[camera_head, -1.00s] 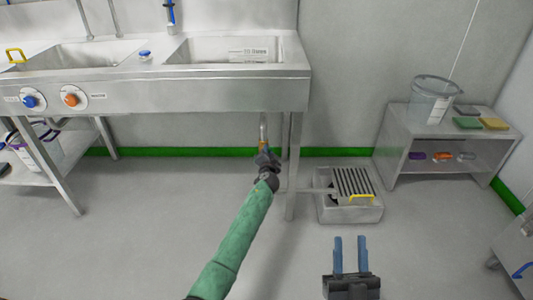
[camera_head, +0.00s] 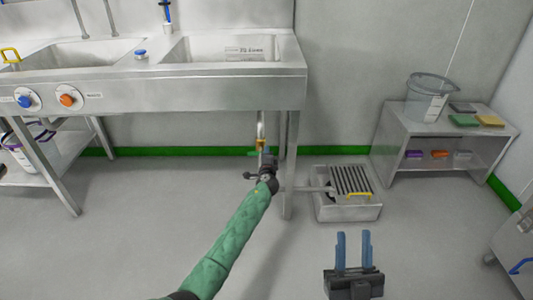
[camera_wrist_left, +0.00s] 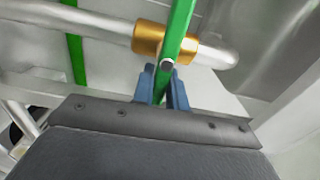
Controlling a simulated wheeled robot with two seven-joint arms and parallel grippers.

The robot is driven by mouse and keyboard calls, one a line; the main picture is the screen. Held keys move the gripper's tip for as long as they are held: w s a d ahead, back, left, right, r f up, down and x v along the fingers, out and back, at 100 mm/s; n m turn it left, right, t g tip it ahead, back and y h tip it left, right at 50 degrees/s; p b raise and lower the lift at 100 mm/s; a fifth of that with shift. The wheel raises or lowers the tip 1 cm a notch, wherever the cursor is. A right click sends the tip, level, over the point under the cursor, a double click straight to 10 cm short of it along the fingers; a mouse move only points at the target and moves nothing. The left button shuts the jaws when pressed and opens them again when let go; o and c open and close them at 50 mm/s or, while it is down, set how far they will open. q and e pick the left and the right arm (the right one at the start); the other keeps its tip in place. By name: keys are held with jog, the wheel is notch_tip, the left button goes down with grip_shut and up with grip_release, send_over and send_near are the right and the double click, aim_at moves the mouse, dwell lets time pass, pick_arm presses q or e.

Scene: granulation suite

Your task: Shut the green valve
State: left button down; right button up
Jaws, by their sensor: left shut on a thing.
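The green valve's brass body (camera_head: 261,145) sits on the drain pipe under the right sink basin. In the left wrist view the brass body (camera_wrist_left: 163,40) shows on the pipe, and the green lever (camera_wrist_left: 178,30) lies roughly crosswise to that pipe. My left gripper (camera_wrist_left: 162,85) is shut on the lever, with its blue fingers on either side of it. In the head view my left gripper (camera_head: 265,157) is at the valve, and its wrist hides most of the lever. My right gripper (camera_head: 354,250) is empty, with its fingers apart, over the floor.
The steel sink bench (camera_head: 200,92) stands above the valve, with a leg (camera_head: 291,165) just right of it. A floor drain box (camera_head: 345,212) with a grate lies to the right. A low shelf (camera_head: 395,150) stands at the right wall.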

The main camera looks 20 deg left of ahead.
pick_arm(q)
jog(key=shift+d+f+m, duration=0.1)
jog(key=shift+m, duration=0.2)
pick_arm(e)
jog(key=shift+w+f, duration=0.2)
jog(key=shift+f, duration=0.2)
pick_arm(q)
jog(key=c, duration=1.4)
grip_release()
jog(key=shift+s, duration=0.1)
